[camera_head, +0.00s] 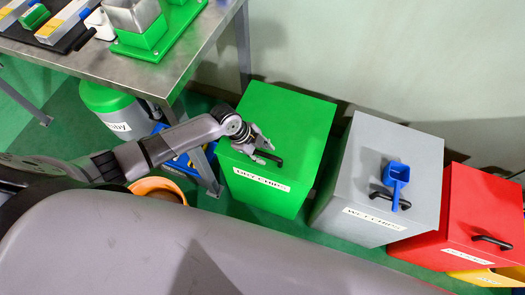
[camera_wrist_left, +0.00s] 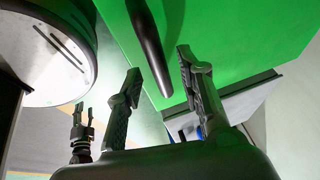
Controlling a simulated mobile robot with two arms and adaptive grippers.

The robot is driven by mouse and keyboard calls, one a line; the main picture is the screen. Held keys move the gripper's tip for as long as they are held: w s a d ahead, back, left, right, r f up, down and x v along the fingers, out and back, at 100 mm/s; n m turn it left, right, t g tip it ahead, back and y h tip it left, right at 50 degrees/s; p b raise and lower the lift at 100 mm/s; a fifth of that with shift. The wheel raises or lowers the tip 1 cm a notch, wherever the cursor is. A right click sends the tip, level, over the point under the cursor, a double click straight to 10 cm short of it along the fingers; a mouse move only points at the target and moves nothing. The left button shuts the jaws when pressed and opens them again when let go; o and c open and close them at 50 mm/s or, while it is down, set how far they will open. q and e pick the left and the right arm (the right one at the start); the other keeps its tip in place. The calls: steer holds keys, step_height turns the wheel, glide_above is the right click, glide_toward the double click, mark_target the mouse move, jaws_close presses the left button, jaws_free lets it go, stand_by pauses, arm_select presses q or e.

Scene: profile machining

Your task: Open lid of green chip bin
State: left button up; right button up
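The green chip bin (camera_head: 290,120) stands on the floor with its lid down and a white label on its front. Its black handle (camera_head: 272,159) is at the lid's front edge; it also shows in the left wrist view (camera_wrist_left: 150,42). My left gripper (camera_head: 266,143) is over the lid, right by the handle. In the left wrist view its two fingers (camera_wrist_left: 157,78) are spread, with the handle's end between or just beyond them; contact is not clear. A small dark pronged shape (camera_wrist_left: 82,130), probably my right gripper, shows at lower left there.
A grey bin (camera_head: 375,160) with a blue scoop (camera_head: 396,178) on it stands to the right, then a red bin (camera_head: 470,205). A metal table (camera_head: 190,60) stands at upper left. A green-topped container (camera_head: 105,97) and an orange bucket (camera_head: 158,187) are left of the green bin.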

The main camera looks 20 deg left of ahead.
arm_select(q)
steer(key=shift+c, duration=0.5)
jaws_close()
steer(key=shift+r, duration=0.1)
